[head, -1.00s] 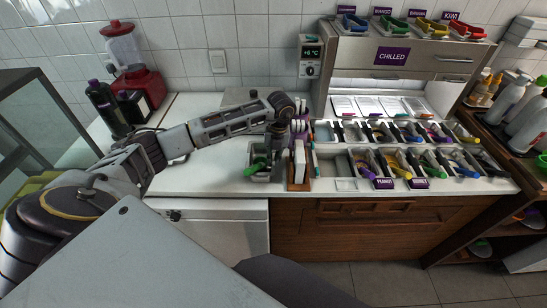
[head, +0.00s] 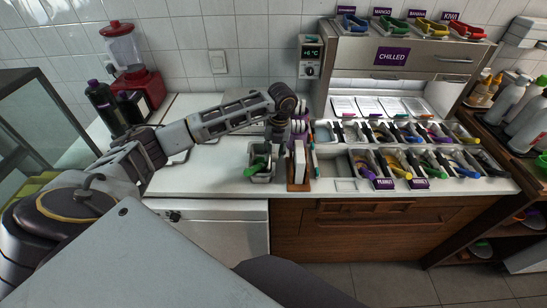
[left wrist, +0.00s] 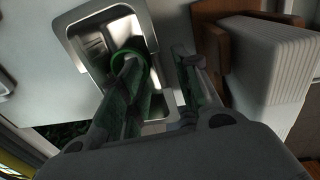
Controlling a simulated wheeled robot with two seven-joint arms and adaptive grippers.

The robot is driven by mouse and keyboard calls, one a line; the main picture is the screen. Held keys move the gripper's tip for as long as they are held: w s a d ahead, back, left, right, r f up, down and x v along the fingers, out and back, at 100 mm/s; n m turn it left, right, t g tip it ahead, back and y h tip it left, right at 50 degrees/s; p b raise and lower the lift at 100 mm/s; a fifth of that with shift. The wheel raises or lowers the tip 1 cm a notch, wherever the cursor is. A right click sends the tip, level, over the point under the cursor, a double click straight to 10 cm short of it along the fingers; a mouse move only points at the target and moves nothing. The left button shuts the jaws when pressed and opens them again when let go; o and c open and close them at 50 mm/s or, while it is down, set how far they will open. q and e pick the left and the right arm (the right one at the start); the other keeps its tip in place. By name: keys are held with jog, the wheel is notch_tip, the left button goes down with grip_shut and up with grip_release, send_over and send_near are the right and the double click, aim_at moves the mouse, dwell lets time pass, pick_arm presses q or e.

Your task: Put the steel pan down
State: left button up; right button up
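The steel pan (head: 262,177) stands on the white counter near its front edge, with a green item (head: 257,164) inside. The pan also shows in the left wrist view (left wrist: 82,42), where a green ring (left wrist: 117,61) shows at its inner side. My left gripper (head: 279,150) is at the pan's right side. In the left wrist view its fingers (left wrist: 157,60) are apart, one over the pan's inside and one beyond its right rim, with a gap between them. The lower part of the pan is hidden by the fingers there. My right gripper is out of view.
A wooden holder (head: 298,186) with white cards or blocks stands close to the right of the pan. Topping trays (head: 345,185) lie farther right. A red blender (head: 137,80) and dark bottles (head: 103,105) stand at the back left. The counter left of the pan (head: 205,182) is clear.

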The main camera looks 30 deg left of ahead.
pick_arm(q)
notch_tip(320, 180, up, 9)
jog(key=b, duration=0.1)
jog(key=shift+w+d, duration=0.3)
jog(key=shift+d, duration=0.15)
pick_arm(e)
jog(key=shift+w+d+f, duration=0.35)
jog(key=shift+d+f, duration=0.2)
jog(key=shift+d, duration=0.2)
pick_arm(q)
jog(key=shift+r, duration=0.1)
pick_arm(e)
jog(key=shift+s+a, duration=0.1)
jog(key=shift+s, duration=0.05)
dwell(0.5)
pick_arm(q)
jog(key=shift+o, duration=0.3)
